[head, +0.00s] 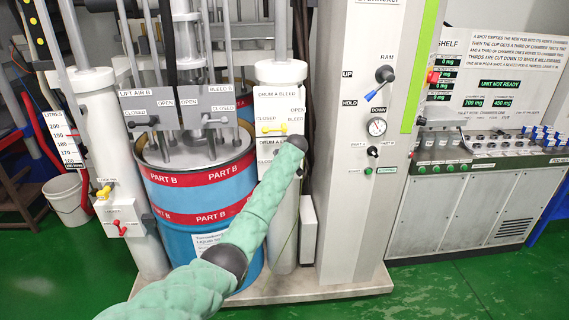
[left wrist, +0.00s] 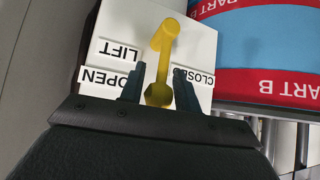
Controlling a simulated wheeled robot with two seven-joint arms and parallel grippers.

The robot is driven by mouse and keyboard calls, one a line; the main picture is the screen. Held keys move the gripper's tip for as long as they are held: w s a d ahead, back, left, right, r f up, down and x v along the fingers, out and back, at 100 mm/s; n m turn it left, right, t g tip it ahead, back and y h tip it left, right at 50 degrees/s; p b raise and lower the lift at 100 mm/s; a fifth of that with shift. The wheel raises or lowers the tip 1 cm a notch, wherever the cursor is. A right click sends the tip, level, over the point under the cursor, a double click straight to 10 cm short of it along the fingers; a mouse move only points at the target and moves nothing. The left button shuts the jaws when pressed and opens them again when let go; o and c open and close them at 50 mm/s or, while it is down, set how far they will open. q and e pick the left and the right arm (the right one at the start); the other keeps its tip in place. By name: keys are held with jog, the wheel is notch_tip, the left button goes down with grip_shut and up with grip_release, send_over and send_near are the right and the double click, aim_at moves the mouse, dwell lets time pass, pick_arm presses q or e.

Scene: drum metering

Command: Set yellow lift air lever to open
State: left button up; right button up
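In the left wrist view the yellow lift air lever (left wrist: 161,62) is on a white plate (left wrist: 195,42) with LIFT, OPEN and CLOSED upside down. The lever runs up the picture between OPEN on the left and CLOSED on the right; I cannot tell which end is the pivot. My right gripper is not in view.
A grey column (head: 350,190) with a ram lever (head: 380,83) stands to the right. Green floor is clear in front.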

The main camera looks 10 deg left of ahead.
pick_arm(q)
jog(key=shift+d+f, duration=0.1)
jog(key=shift+f, duration=0.2)
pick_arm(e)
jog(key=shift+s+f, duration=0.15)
